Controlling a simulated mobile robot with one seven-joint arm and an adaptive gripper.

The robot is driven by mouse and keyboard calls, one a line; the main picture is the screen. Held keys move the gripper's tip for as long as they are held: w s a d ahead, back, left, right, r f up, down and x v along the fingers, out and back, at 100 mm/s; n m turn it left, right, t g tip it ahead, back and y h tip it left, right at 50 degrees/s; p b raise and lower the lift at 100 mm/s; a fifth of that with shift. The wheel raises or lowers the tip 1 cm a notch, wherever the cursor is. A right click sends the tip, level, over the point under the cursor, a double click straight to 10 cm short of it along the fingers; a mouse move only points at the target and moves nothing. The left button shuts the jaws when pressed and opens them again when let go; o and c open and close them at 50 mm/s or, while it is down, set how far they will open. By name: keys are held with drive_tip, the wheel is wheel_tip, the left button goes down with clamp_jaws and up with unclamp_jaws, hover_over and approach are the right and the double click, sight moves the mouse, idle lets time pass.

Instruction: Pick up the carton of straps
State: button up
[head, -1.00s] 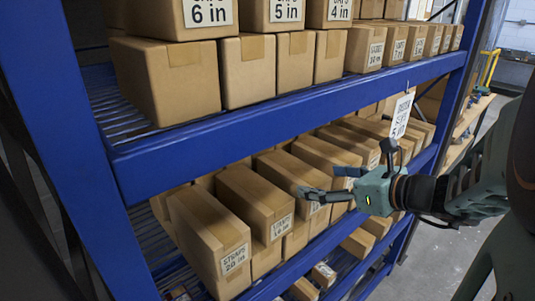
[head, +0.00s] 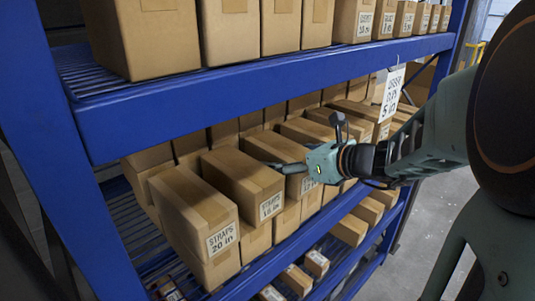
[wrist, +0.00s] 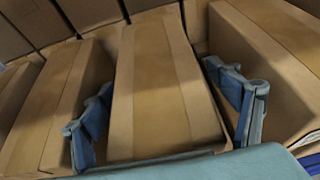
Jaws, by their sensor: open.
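A brown carton labelled "STRAPS 20 in" (head: 190,208) sits at the left end of the upper row on the middle shelf. Another carton labelled "STRAPS" (head: 238,178) sits just right of it; its size is hard to read. My gripper (head: 282,168) reaches in from the right, at the front of this row, beside the second straps carton. In the wrist view my gripper (wrist: 158,88) is open, with one blue finger on each side of a taped carton (wrist: 160,100). That carton's near end and label are hidden, so I cannot tell which it is.
Neighbouring cartons (wrist: 270,70) stand close on both sides of the fingers. A blue shelf beam (head: 250,100) runs above the row, with a hanging sign (head: 391,92) at its right. More cartons stand on the shelf above, and small ones lie below.

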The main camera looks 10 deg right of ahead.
drive_tip(key=shift+c, duration=0.3)
drive_tip(key=c, duration=1.3)
drive_tip(key=shift+r, duration=0.1)
